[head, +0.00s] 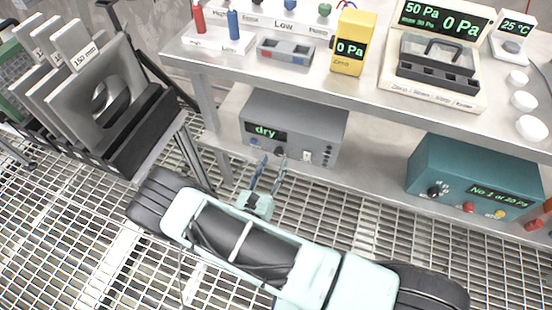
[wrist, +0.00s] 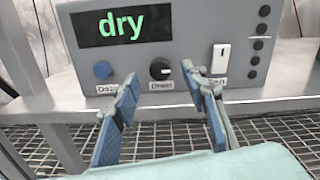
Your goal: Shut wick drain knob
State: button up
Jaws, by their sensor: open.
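The grey box (head: 325,125) with a green "dry" display sits on the lower shelf. Its front shows a black round knob (wrist: 160,68) with a pale pointer mark, above a small label that seems to read "Drain". The knob also shows in the head view, small and dark (head: 279,151). My gripper (wrist: 160,76) is open and empty, pointing at the box front. In the wrist view its blue-padded fingers stand left and right of the knob. The gap to the knob is hard to judge. In the head view my gripper (head: 273,163) is just in front of the box.
A blue button (wrist: 102,70) sits left of the knob and a white switch (wrist: 221,58) to its right, near the finger. The tabletop (head: 330,83) overhangs the box. A teal box (head: 470,175) stands to the right, a rack of grey plates (head: 100,95) left.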

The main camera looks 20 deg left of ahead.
aim_at(278, 154)
jog(key=shift+w+d, duration=0.15)
jog(key=shift+w, duration=1.4)
jog(key=shift+c, duration=0.3)
grip_shut()
